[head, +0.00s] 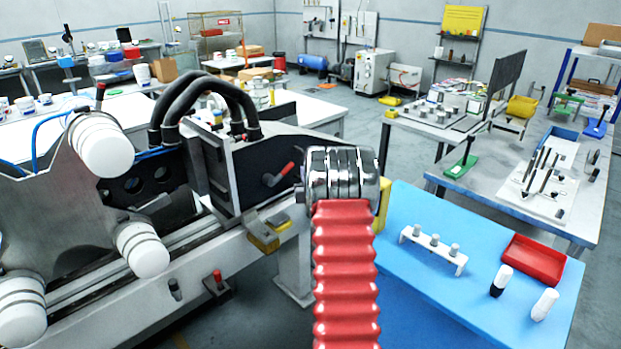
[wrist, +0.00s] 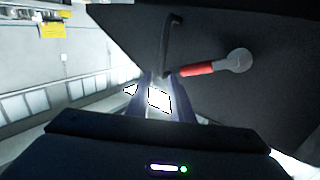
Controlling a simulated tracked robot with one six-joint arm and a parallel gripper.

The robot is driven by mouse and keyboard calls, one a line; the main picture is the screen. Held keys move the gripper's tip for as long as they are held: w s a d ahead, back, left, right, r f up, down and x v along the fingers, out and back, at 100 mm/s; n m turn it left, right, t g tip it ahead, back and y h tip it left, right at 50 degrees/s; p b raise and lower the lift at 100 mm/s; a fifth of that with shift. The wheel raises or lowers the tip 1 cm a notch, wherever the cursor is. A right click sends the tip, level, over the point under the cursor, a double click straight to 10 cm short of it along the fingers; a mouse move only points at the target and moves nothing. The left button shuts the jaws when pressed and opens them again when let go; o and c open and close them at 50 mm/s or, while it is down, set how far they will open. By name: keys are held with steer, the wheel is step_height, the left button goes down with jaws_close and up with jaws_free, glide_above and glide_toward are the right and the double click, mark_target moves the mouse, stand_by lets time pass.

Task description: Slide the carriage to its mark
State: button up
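The carriage, a dark block with a pale metal frame (head: 224,178), sits on the long pale rail bed (head: 190,268) in the head view. A red-handled lever is on its dark side face (head: 255,165). In the wrist view a large dark panel (wrist: 240,110) carries a red-handled lever (wrist: 205,68) and a thin dark hooked bar. My gripper (wrist: 160,98) shows in the wrist view only as a bluish shape with bright patches, close to the bar's lower end. Its opening and any contact are unclear. In the head view my chrome wrist hides it. I cannot make out the mark.
White rollers (head: 102,146) stand at the machine's left. Thick black hoses (head: 210,95) arch over the carriage. A blue table (head: 470,275) at the right holds a white rack (head: 433,249), a red tray (head: 534,259) and two bottles. A grey-topped bench stands behind it.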

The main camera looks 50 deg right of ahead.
steer(key=shift+v, duration=1.4)
steer(key=w+a+r+n+g+y, duration=0.1)
steer(key=w+a+r+y, duration=0.1)
steer(key=a+r, duration=0.35)
steer(key=w+a+r+n+y, duration=0.1)
steer(key=a+r, duration=0.1)
steer(key=a, duration=0.7)
steer(key=s+a+r+n+g+y, duration=0.1)
steer(key=s+a+r+y, duration=0.1)
steer(key=a, duration=0.7)
steer(key=s+a+r+g+y, duration=0.1)
steer(key=s+a+r, duration=0.1)
steer(key=a, duration=0.6)
steer(key=s+a+f+n+g+y, duration=0.2)
steer(key=s+a+n+g+y, duration=0.2)
steer(key=s+a, duration=2)
steer(key=s+g, duration=0.1)
steer(key=s, duration=0.3)
steer(key=shift+a+n+g+y, duration=0.15)
steer(key=shift+n+g+y, duration=0.15)
steer(key=shift+g+y, duration=0.1)
